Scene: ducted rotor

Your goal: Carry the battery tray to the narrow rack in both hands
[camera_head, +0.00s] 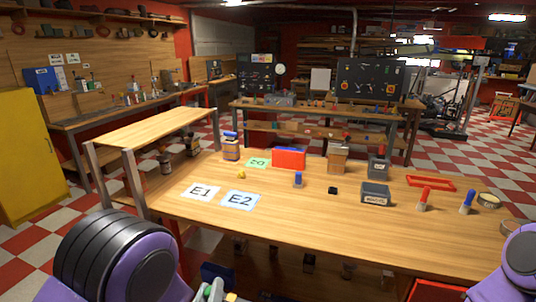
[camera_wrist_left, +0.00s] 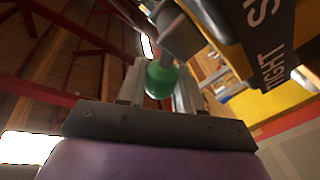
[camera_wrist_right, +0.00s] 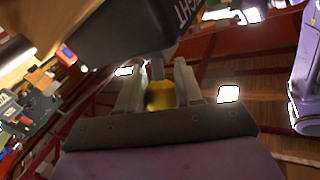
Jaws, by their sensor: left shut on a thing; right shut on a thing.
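My left gripper (camera_wrist_left: 155,85) is shut on a green handle (camera_wrist_left: 160,80) of the battery tray, and its fingers also show at the bottom edge of the head view (camera_head: 209,291). The dark tray (camera_wrist_left: 273,40) with white lettering fills the upper right of the left wrist view. My right gripper (camera_wrist_right: 160,92) is shut on a yellow handle (camera_wrist_right: 161,96). The tray's dark body (camera_wrist_right: 115,30) shows above it in the right wrist view. Most of the tray is out of the head view. I cannot tell for certain which structure is the narrow rack.
A wooden bench (camera_head: 300,222) lies ahead, with cards, a red-and-blue box (camera_head: 288,158), a grey box (camera_head: 375,194) and brushes on it. A raised wooden shelf (camera_head: 155,127) stands at its left end. A yellow cabinet (camera_head: 28,150) stands far left. Checkered floor is open at left.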

